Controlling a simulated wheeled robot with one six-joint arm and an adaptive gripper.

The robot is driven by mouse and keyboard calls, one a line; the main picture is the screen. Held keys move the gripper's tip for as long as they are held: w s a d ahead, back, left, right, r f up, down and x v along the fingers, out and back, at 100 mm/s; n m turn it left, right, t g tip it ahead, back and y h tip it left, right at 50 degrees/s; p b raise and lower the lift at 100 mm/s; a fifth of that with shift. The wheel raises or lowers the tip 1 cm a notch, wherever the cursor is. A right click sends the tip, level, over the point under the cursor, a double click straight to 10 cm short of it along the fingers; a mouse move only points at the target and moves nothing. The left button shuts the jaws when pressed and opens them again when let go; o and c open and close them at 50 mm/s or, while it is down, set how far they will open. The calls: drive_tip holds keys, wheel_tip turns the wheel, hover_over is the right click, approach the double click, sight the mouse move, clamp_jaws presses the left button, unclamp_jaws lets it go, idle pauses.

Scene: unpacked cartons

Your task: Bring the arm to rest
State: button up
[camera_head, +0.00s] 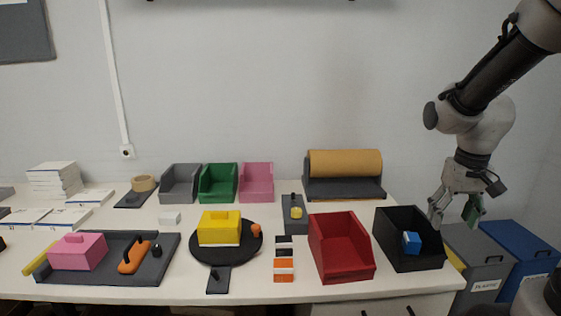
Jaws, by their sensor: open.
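My gripper (455,215) hangs at the right, pointing down, above the right end of the table by the black bin. Its fingers are apart, and I see nothing held between them. My arm comes in from the upper right corner and bends down to the gripper. A black bin (393,253) stands at the table's right end with a blue block (411,242) in it. The gripper looks higher than the bin's rim and to the right of the block; its exact distance is hard to tell.
A red bin (345,262) stands left of the black bin. Grey (181,185), green (218,184) and pink (256,184) bins and a brown roll (345,163) line the back. A yellow box (219,229) sits on a black disc. Lidded grey (484,258) and blue (522,252) containers stand beyond the table's right edge.

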drive_tip(key=s+a+r+n+t, duration=0.1)
drive_tip(key=s+a+r+t, duration=0.2)
drive_tip(key=s+r, duration=0.5)
drive_tip(key=shift+s+a+r, duration=0.3)
drive_tip(key=shift+s+a, duration=0.1)
drive_tip(key=shift+s, duration=1.85)
